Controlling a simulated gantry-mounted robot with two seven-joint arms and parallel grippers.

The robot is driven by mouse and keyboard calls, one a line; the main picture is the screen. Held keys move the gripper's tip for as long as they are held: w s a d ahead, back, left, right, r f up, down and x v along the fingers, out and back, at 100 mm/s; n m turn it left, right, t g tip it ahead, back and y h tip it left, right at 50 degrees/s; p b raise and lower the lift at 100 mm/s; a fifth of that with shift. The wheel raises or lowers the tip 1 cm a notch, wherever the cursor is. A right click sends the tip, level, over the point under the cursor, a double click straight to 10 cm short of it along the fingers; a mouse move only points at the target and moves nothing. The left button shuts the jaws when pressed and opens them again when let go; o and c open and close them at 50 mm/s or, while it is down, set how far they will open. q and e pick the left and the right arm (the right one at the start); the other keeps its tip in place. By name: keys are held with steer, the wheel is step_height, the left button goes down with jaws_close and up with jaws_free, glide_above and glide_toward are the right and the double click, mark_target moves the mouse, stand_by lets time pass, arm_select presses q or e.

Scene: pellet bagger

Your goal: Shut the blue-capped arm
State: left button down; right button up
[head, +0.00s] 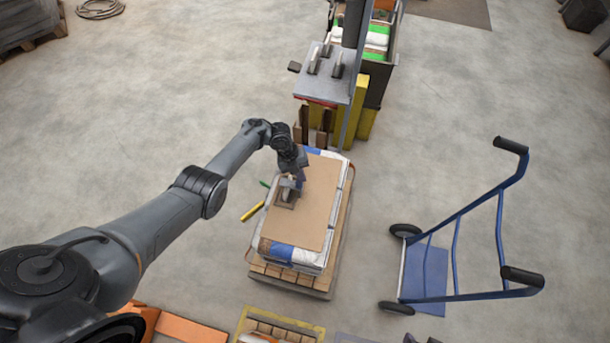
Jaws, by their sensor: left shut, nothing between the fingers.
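I cannot make out a blue-capped arm in the head view. A grey machine table (323,87) with upright handles (314,60) stands at the top centre, and no blue cap shows on them. My left gripper (289,191) is shut and empty. It points down over the left side of a brown cardboard sheet (316,200) on a stack of bags. Whether it touches the sheet is hard to tell. My right gripper is not in view.
The bag stack rests on a wooden pallet (290,281). A blue hand truck (428,268) stands to the right. Yellow and green bars (252,212) show left of the stack. A bin (378,75) stands behind the machine.

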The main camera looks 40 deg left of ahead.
arm_select(q)
steer(key=shift+s+a+f, duration=0.1)
steer(key=shift+s+a, duration=0.1)
steer(key=shift+a, duration=0.15)
steer(key=shift+r, duration=0.2)
